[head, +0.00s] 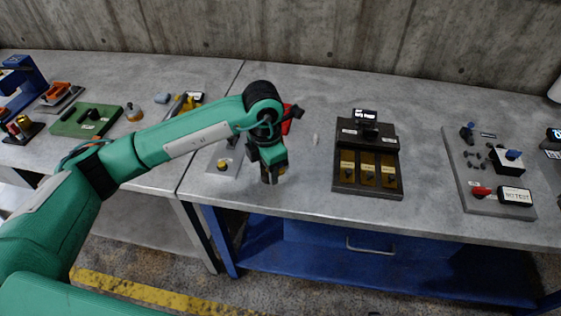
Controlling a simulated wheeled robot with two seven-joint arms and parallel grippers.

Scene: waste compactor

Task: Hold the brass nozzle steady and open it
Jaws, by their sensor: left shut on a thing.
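My left gripper (270,178) points down over the front part of the right-hand bench, just right of a small grey plate. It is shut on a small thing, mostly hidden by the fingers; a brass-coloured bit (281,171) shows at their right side. I cannot tell for sure that this is the brass nozzle. My right gripper is not in view.
The grey plate (223,165) has a yellow knob. A red object (291,117) lies partly behind my wrist. A black panel box (367,160) stands right of the gripper. A grey board (487,170) lies farther right. Bare bench separates them.

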